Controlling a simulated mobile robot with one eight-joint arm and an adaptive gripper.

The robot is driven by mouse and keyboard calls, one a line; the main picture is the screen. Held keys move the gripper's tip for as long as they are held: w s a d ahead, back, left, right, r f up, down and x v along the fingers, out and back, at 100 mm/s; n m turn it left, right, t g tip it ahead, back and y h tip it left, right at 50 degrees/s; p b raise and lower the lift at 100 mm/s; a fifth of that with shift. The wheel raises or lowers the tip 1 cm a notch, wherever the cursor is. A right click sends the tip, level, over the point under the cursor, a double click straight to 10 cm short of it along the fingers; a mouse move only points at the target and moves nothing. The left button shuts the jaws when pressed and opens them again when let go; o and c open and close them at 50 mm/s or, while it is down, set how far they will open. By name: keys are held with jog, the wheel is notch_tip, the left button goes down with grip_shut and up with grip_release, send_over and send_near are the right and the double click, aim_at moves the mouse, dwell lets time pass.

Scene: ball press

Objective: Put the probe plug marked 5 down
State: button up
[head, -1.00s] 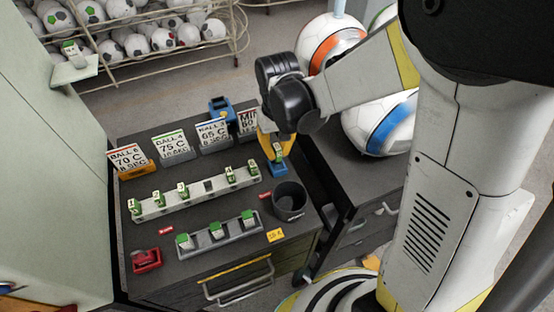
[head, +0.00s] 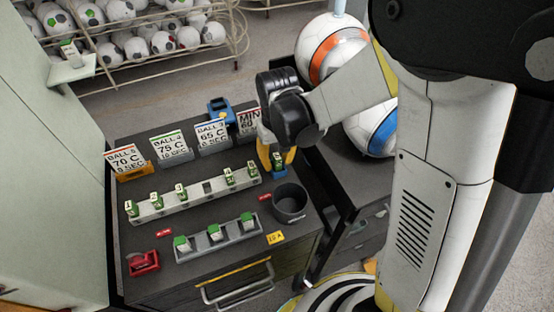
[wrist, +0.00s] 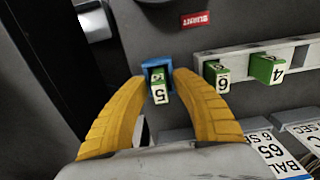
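The probe plug marked 5 (wrist: 159,92) is a green block with a white numbered face. It stands in a small blue holder (wrist: 154,64) on the dark bench top. In the head view the plug (head: 277,159) shows partly behind my fingers, above the blue holder (head: 279,173). My gripper (wrist: 161,76) has its yellow fingers on both sides of the plug, with a narrow gap to it on each side. In the head view my gripper (head: 276,156) is low over the holder. Whether a fingertip touches the holder is hard to tell.
A white rack (head: 208,198) with several green plugs stands left of the holder. A grey rack (head: 210,244) holds 3 more plugs. A dark cup (head: 289,204) stands just in front of the holder. Ball signs (head: 170,148) line the back. A red item (head: 143,262) lies front left.

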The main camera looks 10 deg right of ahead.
aim_at(278, 156)
notch_tip(278, 156, up, 12)
jog(key=p, duration=0.4)
jog(key=s+d+r+m+t, duration=0.2)
jog(key=s+d+r+t, duration=0.5)
jog(key=s+d+r, duration=0.2)
jog(key=shift+s+d+r, duration=0.2)
jog(key=shift+s+d, duration=0.05)
jog(key=shift+s, duration=0.75)
jog(key=shift+a, duration=0.15)
